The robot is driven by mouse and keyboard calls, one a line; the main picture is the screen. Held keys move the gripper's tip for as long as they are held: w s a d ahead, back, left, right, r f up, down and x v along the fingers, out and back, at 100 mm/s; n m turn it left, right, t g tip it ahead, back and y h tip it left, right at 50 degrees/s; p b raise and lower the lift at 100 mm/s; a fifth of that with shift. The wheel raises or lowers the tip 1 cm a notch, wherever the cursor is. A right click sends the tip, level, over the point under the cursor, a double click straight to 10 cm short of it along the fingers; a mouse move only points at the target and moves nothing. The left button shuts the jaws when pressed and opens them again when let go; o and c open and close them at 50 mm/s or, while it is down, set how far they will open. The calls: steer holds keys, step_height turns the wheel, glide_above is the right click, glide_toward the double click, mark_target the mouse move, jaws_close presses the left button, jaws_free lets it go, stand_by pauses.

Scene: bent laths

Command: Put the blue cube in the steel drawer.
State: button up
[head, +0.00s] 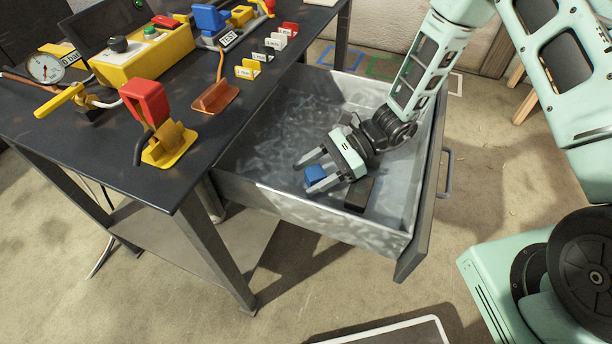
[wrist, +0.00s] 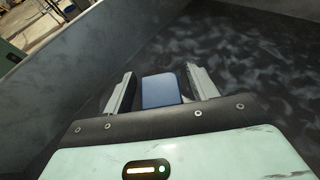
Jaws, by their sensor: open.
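The steel drawer (head: 290,207) is pulled out from under the dark workbench. The blue cube (head: 315,174) is inside the drawer's outline, between the fingers of my gripper (head: 313,172). In the wrist view the cube (wrist: 161,91) sits between the two fingertips (wrist: 160,88), with a narrow gap seen at each side. My gripper is open and low in the drawer, near its front-left wall. I cannot tell for certain whether the cube touches the drawer floor. A dark block-shaped patch (head: 358,193) shows beside my gripper in the drawer.
The workbench top (head: 75,140) carries a yellow control box (head: 150,58), a gauge (head: 45,68), a red-and-yellow lever (head: 150,110) and several small coloured tags. The drawer walls stand around my gripper. The drawer's right part is bare. A white-edged panel (head: 400,332) lies at the bottom.

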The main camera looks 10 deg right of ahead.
mark_target(315, 172)
steer(key=v, duration=0.5)
steer(key=shift+d, duration=0.1)
steer(key=shift+d+r, duration=0.15)
steer(key=shift+r, duration=0.1)
steer(key=s+a+r+n+h, duration=0.1)
steer(key=s+r+n+h, duration=0.2)
steer(key=s+r+n, duration=0.1)
steer(key=s+a+r+n+g+h, duration=0.1)
steer(key=s+r+n+h, duration=0.2)
steer(key=s+r+n, duration=0.1)
steer(key=s+a+r+n+g+h, duration=0.1)
steer(key=s+r+n+h, duration=0.2)
steer(key=s+n, duration=0.3)
steer(key=shift+s+a+r+n, duration=0.1)
steer(key=shift+r+n, duration=0.15)
steer(key=shift+r, duration=0.2)
steer(key=shift+s+a+r+n, duration=0.1)
steer(key=shift+r+n, duration=0.15)
steer(key=shift+r, duration=0.15)
steer(key=s+d+r+n+t+h, duration=0.2)
steer(key=s+r+n+t+h, duration=0.1)
steer(key=n, duration=0.5)
step_height(315, 172, up, 2)
steer(key=shift+s+d+r+n+t+h, duration=0.1)
steer(key=shift+s+d+n+t+h, duration=0.25)
steer(key=shift+s+t, duration=0.65)
steer(key=shift+s+a, duration=0.15)
steer(key=shift+s, duration=0.05)
